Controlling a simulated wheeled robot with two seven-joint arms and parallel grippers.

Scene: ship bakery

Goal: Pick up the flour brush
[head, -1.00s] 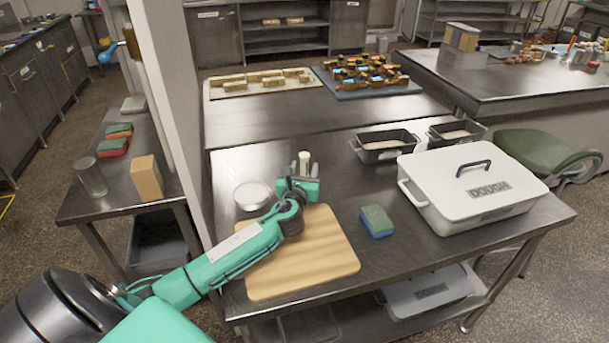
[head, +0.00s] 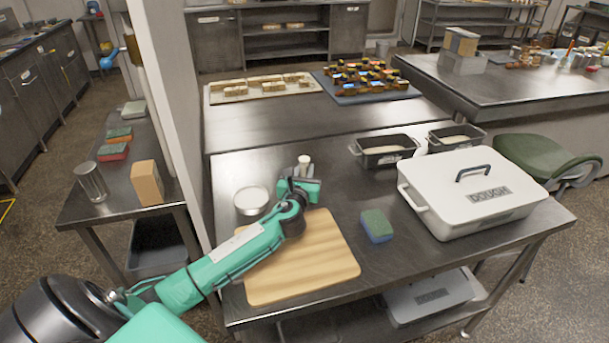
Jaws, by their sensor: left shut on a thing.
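The flour brush (head: 304,160) shows only as a small pale, upright end just beyond my left gripper. The rest of it is hidden behind the gripper and wrist. My left gripper (head: 303,173) is shut on the brush, above the far edge of the wooden cutting board (head: 325,261). I cannot tell whether the brush still touches the table. My right gripper is not in view.
A white bowl (head: 251,198) stands close left of the gripper. A green and blue sponge (head: 377,226) lies right of the board. A white dough box (head: 430,210) and dark loaf tins (head: 386,150) stand farther right. Bare table lies between them.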

